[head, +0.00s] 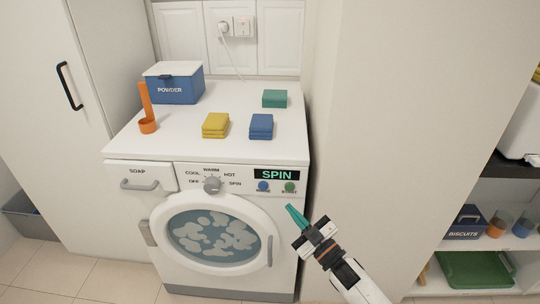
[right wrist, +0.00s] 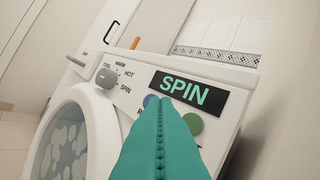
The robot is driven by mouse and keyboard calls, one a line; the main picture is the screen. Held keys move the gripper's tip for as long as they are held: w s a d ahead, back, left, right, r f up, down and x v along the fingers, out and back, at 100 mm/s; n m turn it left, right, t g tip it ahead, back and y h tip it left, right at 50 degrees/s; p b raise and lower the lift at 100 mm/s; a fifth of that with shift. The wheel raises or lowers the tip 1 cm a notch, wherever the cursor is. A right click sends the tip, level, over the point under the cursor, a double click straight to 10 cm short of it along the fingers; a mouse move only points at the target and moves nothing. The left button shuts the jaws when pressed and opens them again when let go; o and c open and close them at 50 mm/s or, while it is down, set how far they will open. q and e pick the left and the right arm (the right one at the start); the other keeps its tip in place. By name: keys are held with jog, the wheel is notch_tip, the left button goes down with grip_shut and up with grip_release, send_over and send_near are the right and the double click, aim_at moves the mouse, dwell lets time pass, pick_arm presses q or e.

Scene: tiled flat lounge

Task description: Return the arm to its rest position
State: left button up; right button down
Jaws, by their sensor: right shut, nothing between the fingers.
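My right gripper (head: 295,217) is shut and empty, with its green fingertips pointing up and left at the washing machine's front. In the right wrist view the shut green fingers (right wrist: 160,135) stand before the control panel and partly cover the blue and green buttons. The washing machine (head: 285,225) has its round door (head: 212,236) closed, with suds behind the glass. Its display (head: 277,175) reads SPIN. The display also shows in the right wrist view (right wrist: 186,92). Whether the fingers touch the panel cannot be told for sure; they look apart from it. My left gripper is not in view.
On the machine's top are a blue powder box (head: 175,90), an orange scoop (head: 147,125), and yellow (head: 215,125), blue (head: 261,126) and green (head: 275,98) folded cloths or sponges. A pale wall (head: 370,130) stands close at right. Shelves (head: 490,243) hold a biscuits box (head: 466,226) and cups.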

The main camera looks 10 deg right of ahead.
jog(key=s+d+f+m+g+h, duration=0.2)
jog(key=f+m+h, duration=0.1)
jog(key=f, duration=0.6)
jog(key=s+d+f+m+g+h, duration=0.1)
jog(key=s+f+m+g+h, duration=0.15)
jog(key=f, duration=0.65)
jog(key=s+d+f+m+g+h, duration=0.15)
jog(key=s+f+g+h, duration=0.4)
jog(key=s+f, duration=1.25)
jog(key=s+a+f+m+g+y, duration=0.1)
jog(key=s+f+g, duration=0.25)
jog(key=s, duration=0.35)
jog(key=s+f+m+g, duration=0.1)
jog(key=s+f+g, duration=0.25)
jog(key=s, duration=0.35)
pick_arm(q)
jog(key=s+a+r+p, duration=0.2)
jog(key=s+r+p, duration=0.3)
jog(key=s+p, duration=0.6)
jog(key=p, duration=0.2)
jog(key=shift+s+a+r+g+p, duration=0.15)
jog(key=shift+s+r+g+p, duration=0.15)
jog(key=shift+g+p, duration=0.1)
pick_arm(e)
jog(key=s+d+r+g, duration=0.1)
jog(key=s+r, duration=0.3)
jog(key=s, duration=0.8)
jog(key=shift+s+d+r, duration=0.2)
jog(key=shift+d+r, duration=0.1)
jog(key=shift+d, duration=0.3)
